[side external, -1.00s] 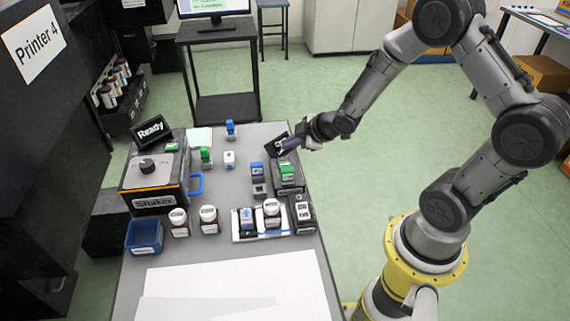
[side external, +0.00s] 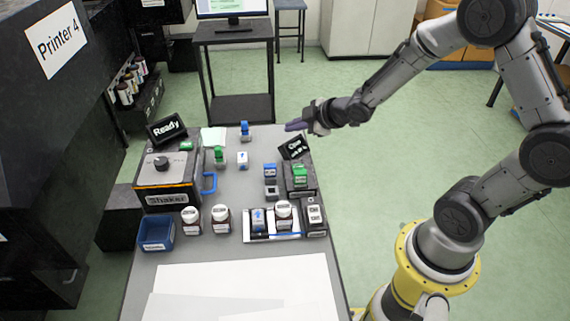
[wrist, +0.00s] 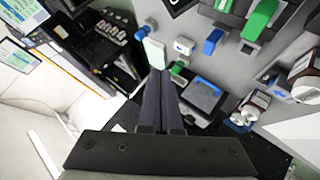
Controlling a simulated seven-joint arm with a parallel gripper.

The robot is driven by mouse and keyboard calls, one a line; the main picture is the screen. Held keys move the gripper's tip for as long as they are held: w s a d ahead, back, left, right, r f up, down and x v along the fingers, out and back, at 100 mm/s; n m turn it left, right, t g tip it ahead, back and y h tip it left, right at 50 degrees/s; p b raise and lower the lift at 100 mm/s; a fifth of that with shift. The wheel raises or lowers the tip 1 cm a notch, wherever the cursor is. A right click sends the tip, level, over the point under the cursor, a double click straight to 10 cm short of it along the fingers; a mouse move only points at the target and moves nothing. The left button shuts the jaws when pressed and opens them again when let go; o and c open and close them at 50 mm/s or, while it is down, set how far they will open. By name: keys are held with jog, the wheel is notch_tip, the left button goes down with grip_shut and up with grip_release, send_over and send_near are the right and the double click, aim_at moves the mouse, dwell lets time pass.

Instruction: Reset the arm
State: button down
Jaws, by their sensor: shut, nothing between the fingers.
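My gripper (side external: 298,126) is shut and empty, raised above the back right edge of the grey table (side external: 225,240). In the wrist view my gripper (wrist: 160,76) shows its two dark fingers together, with the table and its items far beyond them. The arm reaches in from the right, clear of the bottles and stamps. The gripper touches nothing that I can see.
A small dark display (side external: 294,147) stands just below my gripper. The table also holds a shaker (side external: 168,182), a blue bin (side external: 156,233), white-capped bottles (side external: 221,219), a white tray (side external: 272,238) and green and blue stamps (side external: 300,175).

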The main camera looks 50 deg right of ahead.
jog(key=s+a+r+m+t, duration=0.1)
jog(key=s+a+r, duration=0.15)
jog(key=r, duration=0.65)
jog(key=s+a+r+m, duration=0.15)
jog(key=s+r, duration=0.25)
jog(key=r, duration=0.5)
jog(key=s+a+f+m+g, duration=0.1)
jog(key=s+f+m+g, duration=0.1)
jog(key=s, duration=0.8)
jog(key=s+a+f+m+g, duration=0.2)
jog(key=s+m+g, duration=0.1)
jog(key=s, duration=0.7)
jog(key=shift+s+f+m+g, duration=0.15)
jog(key=shift+m+g, duration=0.25)
jog(key=shift+m, duration=0.35)
